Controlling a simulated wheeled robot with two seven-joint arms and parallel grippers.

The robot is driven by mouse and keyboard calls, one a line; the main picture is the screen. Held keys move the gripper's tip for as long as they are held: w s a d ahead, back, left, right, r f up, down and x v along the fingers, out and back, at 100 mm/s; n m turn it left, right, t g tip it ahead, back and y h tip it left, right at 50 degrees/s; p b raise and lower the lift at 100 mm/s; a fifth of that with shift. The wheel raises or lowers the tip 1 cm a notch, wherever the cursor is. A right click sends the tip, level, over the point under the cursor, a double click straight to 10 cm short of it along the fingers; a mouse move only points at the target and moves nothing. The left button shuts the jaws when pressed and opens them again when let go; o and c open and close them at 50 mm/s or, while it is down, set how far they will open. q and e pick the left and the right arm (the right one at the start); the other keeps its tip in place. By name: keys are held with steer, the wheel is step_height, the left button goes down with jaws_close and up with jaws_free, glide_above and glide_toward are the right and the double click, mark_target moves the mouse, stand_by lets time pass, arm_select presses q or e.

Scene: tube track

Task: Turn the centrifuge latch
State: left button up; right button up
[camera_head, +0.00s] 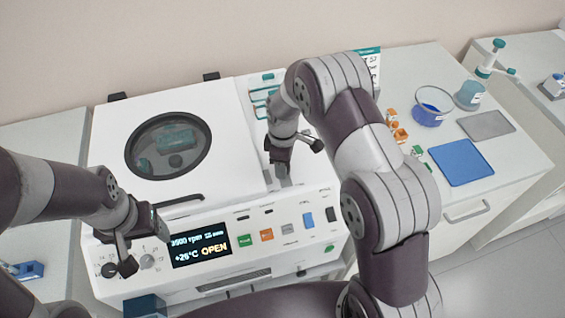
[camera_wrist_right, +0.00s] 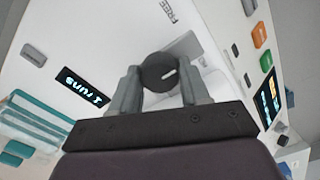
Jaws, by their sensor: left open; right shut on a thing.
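The white centrifuge (camera_head: 225,180) stands on the bench with its lid (camera_head: 110,155) down; a round dark window in the lid shows teal parts inside. The latch is a dark round knob with a white mark (camera_wrist_right: 158,72), seen in the right wrist view beside the word FREE. My right gripper (camera_wrist_right: 160,90) is shut on this knob, one finger on each side. In the head view my right gripper (camera_head: 282,168) is at the right of the lid and hides the knob. My left gripper (camera_head: 140,245) is open and empty before the left front panel.
Right of the centrifuge are small orange blocks (camera_head: 396,128), a blue bowl (camera_head: 433,106), a teal cup (camera_head: 469,95), a blue mat (camera_head: 460,162) and a grey mat (camera_head: 486,125). A teal rack (camera_wrist_right: 35,125) is near my right gripper. My right arm crosses the bench's middle.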

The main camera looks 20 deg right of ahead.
steer(key=shift+w+r+n, duration=0.2)
steer(key=shift+n, duration=0.1)
stand_by(0.4)
steer(key=o, duration=1.1)
steer(key=shift+c, duration=0.2)
steer(key=shift+s+d, duration=0.1)
steer(key=shift+s, duration=0.05)
steer(key=shift+r, duration=0.1)
step_height(320, 180, up, 12)
steer(key=b, duration=0.2)
steer(key=shift+r, duration=0.2)
